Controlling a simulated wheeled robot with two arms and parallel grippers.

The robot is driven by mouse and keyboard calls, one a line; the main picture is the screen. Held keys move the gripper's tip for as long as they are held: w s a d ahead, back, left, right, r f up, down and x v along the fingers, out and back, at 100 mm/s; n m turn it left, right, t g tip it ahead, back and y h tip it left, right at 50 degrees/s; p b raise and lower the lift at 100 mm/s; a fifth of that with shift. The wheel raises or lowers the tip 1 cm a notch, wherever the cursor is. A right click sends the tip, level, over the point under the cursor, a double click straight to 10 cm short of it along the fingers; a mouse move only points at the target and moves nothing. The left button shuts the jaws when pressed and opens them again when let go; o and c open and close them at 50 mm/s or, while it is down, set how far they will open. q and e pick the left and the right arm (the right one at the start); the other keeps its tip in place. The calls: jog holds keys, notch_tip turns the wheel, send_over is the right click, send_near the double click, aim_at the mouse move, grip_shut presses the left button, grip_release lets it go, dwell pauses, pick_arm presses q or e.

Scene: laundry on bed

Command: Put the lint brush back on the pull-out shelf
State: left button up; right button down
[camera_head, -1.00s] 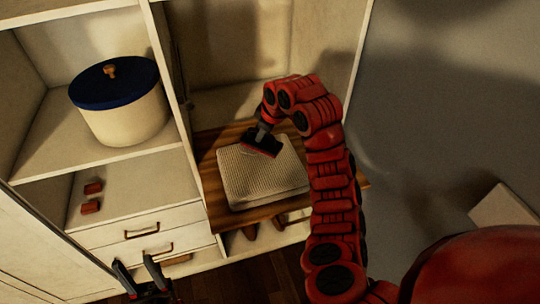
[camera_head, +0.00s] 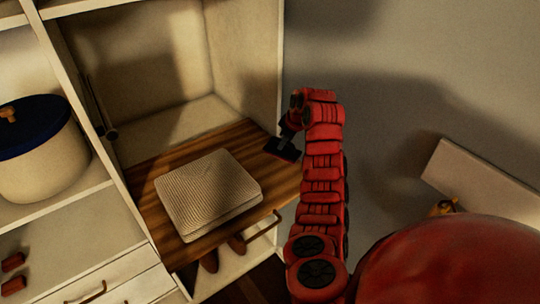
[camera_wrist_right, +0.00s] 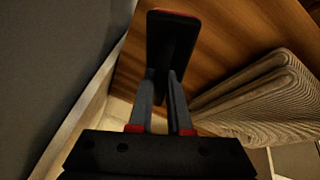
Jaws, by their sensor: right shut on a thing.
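The lint brush, with a flat black head and red edging, shows in the wrist view (camera_wrist_right: 174,38) and in the head view (camera_head: 281,149). My right gripper (camera_wrist_right: 161,82) is shut on its handle; in the head view the gripper (camera_head: 289,131) is small and partly hidden by my arm. The brush is at the right edge of the wooden pull-out shelf (camera_head: 158,226), to the right of the folded towel and apart from it. I cannot tell whether it touches the wood. My left gripper is out of view.
A beige ribbed folded towel (camera_head: 208,192) lies on the shelf, with bare wood behind and right of it. The cabinet's side wall (camera_head: 262,60) rises at the back right. A cream pot with a blue lid (camera_head: 38,150) stands left.

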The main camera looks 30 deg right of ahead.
aim_at(285, 152)
notch_tip(285, 152, down, 5)
jog(key=shift+f+p, duration=0.2)
jog(key=shift+p, duration=0.9)
jog(key=shift+f, duration=0.1)
jog(key=shift+f+b, duration=0.15)
jog(key=shift+b, duration=0.2)
jog(key=c, duration=0.8)
grip_release()
jog(key=shift+a, duration=0.1)
jog(key=shift+c, duration=0.2)
